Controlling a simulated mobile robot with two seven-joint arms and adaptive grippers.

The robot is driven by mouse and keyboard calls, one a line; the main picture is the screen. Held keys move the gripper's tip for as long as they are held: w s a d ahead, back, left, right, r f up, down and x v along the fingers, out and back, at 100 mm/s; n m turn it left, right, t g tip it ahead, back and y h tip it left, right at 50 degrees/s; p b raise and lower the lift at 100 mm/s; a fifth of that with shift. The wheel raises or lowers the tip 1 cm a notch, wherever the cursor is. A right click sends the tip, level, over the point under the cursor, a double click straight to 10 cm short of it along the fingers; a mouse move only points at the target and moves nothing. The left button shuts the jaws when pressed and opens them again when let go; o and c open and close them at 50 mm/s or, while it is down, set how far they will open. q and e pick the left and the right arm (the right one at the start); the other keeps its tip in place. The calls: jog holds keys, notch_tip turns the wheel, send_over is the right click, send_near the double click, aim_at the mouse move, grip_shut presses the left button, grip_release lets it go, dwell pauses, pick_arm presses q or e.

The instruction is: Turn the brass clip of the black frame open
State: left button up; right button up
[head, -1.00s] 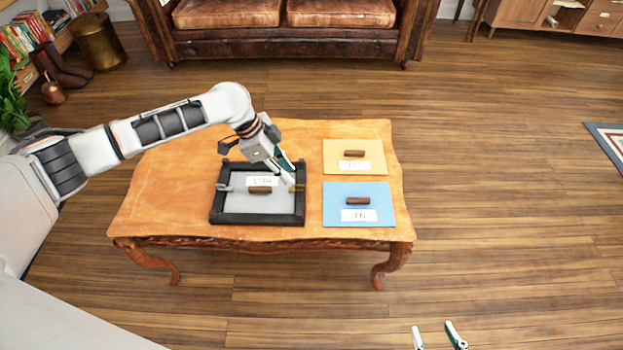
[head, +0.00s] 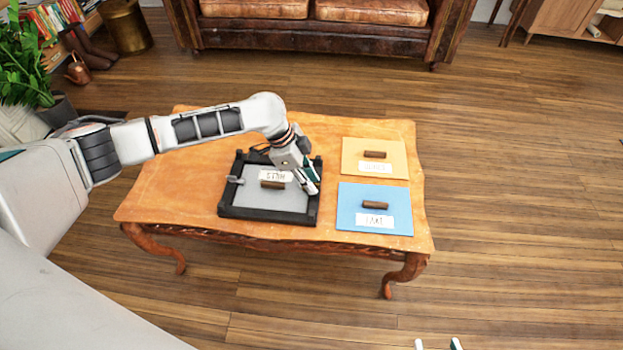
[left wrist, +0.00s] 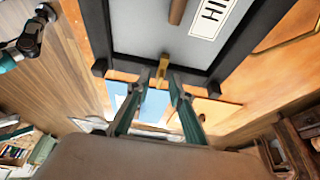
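The black frame (head: 268,216) lies flat on the wooden table, with a grey panel (head: 252,200) inside it. The brass clip (left wrist: 162,69) shows at the frame's edge in the left wrist view. In the head view it is hidden by my left gripper (head: 311,187), at the frame's right side. In the left wrist view my left gripper (left wrist: 157,84) has its fingers apart, with the clip between or just beyond the tips; I cannot tell whether they touch it. My right gripper (head: 437,344) shows only two separated fingertips at the bottom edge, away from the table.
A brown bar (head: 273,185) and white label (head: 275,175) lie on the panel. A silver clip (head: 236,180) sits on the frame's left side. Right of the frame are an orange sheet (head: 352,168) and a blue sheet (head: 350,216), each with a brown bar. The table's left part is bare.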

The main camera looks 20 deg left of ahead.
pick_arm(q)
jog(key=shift+r, duration=0.1)
jog(key=c, duration=0.5)
grip_shut()
